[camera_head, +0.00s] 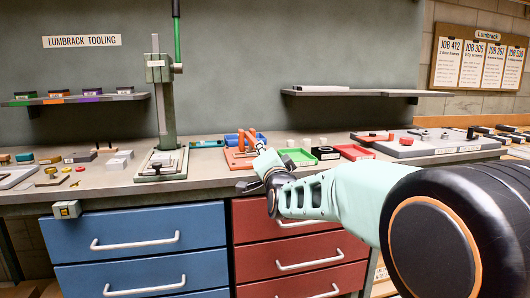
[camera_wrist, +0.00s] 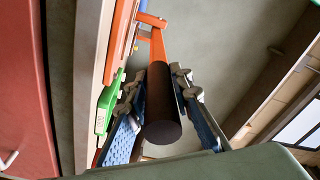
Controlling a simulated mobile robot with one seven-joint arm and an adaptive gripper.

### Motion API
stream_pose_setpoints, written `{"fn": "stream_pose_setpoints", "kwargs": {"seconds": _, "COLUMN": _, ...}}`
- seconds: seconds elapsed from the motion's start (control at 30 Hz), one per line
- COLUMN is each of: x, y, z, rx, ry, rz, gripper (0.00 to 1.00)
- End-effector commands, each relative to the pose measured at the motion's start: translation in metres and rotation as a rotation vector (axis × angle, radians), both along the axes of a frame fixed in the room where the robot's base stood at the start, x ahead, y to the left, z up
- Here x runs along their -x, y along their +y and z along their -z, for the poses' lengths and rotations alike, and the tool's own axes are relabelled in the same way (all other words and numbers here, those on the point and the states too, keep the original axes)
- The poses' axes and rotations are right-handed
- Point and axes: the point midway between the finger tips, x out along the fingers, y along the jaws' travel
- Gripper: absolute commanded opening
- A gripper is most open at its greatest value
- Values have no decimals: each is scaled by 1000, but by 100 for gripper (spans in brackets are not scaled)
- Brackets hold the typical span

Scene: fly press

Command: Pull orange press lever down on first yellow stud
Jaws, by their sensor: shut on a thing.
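The orange press (camera_head: 239,156) stands at the middle of the bench in the head view, partly hidden by my arm. Its orange lever (camera_wrist: 157,47) shows in the wrist view, ending in a dark cylindrical handle (camera_wrist: 162,105). My gripper (camera_wrist: 158,92) is shut on this handle, with a finger on each side of it. In the head view my gripper (camera_head: 262,150) is at the front right of the press, small and partly hidden by my wrist. I cannot make out a yellow stud under the press; small yellow pieces (camera_head: 79,169) lie on the bench's left.
A tall grey press with a green handle (camera_head: 177,40) stands left of the orange press. Green (camera_head: 299,157) and red (camera_head: 354,152) trays lie to the right. Blue (camera_head: 140,245) and red (camera_head: 285,235) drawers are below the bench. Shelves (camera_head: 360,93) are on the wall.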

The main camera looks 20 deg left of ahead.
Motion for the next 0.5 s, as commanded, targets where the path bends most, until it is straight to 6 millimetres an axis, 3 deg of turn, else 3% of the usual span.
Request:
{"fn": "stream_pose_setpoints", "kwargs": {"seconds": 0.03, "x": -1, "y": -1, "z": 10, "rx": 11, "ry": 15, "rz": 1, "gripper": 0}}
{"fn": "stream_pose_setpoints", "kwargs": {"seconds": 0.17, "x": -1, "y": -1, "z": 10, "rx": 11, "ry": 15, "rz": 1, "gripper": 0}}
{"fn": "stream_pose_setpoints", "kwargs": {"seconds": 0.2, "x": 0, "y": -1, "z": 10, "rx": 11, "ry": 15, "rz": 1, "gripper": 22}}
{"fn": "stream_pose_setpoints", "kwargs": {"seconds": 0.33, "x": 0, "y": 0, "z": 8, "rx": 9, "ry": 13, "rz": 0, "gripper": 37}}
{"fn": "stream_pose_setpoints", "kwargs": {"seconds": 0.5, "x": 0, "y": 0, "z": 5, "rx": 6, "ry": 8, "rz": -1, "gripper": 37}}
